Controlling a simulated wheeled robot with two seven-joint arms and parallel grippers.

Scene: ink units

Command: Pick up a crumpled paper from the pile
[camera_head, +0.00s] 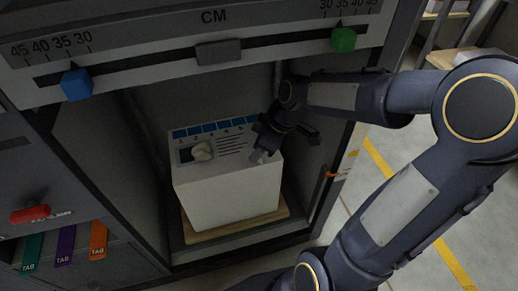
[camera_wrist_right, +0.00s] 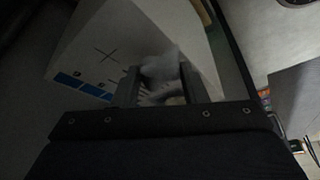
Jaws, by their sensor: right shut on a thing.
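My right gripper (camera_head: 264,150) reaches into the cabinet bay from the right, at the upper right edge of a white box unit (camera_head: 228,200). In the right wrist view, the right gripper (camera_wrist_right: 158,88) has its two dark fingers on either side of a pale crumpled paper (camera_wrist_right: 161,66), and it is shut on it. A small pale bit of this paper (camera_head: 258,157) shows at the fingertips in the head view. Another pale lumpy thing (camera_head: 202,151) lies in a dark recess on the box top; I cannot tell whether it is paper. My left gripper is not in view.
The white box stands on a wooden board (camera_head: 238,226) inside the narrow bay. A ruler rail with a blue slider (camera_head: 76,84) and a green slider (camera_head: 343,39) crosses above. A red handle (camera_head: 30,213) and coloured tabs are at left. Open floor lies to the right.

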